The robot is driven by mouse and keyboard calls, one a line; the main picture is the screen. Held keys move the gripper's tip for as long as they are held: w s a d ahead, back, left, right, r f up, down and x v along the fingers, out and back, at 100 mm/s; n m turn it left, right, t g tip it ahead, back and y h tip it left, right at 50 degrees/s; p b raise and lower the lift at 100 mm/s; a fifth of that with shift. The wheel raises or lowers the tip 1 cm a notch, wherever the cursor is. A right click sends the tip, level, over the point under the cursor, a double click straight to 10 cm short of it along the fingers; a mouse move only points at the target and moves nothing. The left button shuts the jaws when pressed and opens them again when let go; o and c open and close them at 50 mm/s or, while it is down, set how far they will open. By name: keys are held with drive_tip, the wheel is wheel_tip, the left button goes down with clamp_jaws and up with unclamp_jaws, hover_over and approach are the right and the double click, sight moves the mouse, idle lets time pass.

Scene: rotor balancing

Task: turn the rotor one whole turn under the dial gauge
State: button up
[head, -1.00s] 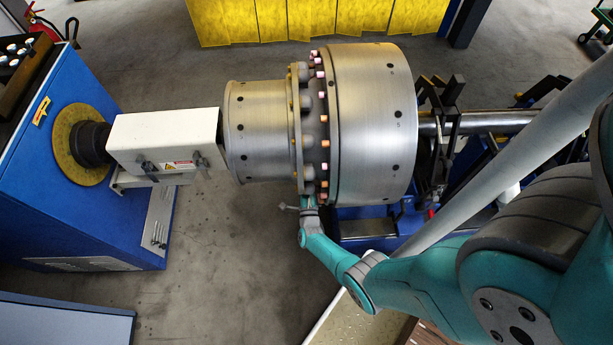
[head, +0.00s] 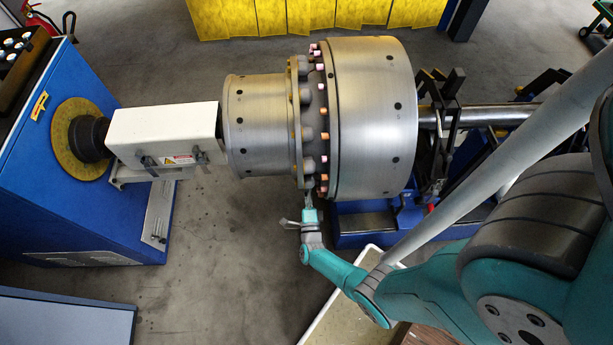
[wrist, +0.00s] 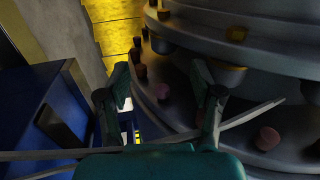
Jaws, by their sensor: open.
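The rotor (head: 368,130) is a large brushed-metal drum with a ring of copper-pink bolts (head: 323,140) around its left face, joined by a flange to a narrower drum (head: 258,130). It lies horizontally in the head view. My gripper (head: 309,192) is at the rotor's lower near edge, below the bolt ring. In the wrist view my gripper (wrist: 162,80) has its fingers spread apart. A pink bolt (wrist: 162,92) shows between them, on the dark curved face; I cannot tell whether a finger touches it. I cannot make out the dial gauge.
A blue drive cabinet (head: 60,150) with a yellow disc and a white guard box (head: 165,135) stands left of the rotor. A shaft (head: 480,115) and dark support frame (head: 440,120) are on the right. Yellow curtains (head: 310,15) hang behind.

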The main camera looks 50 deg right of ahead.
drive_tip(key=shift+v, duration=2.65)
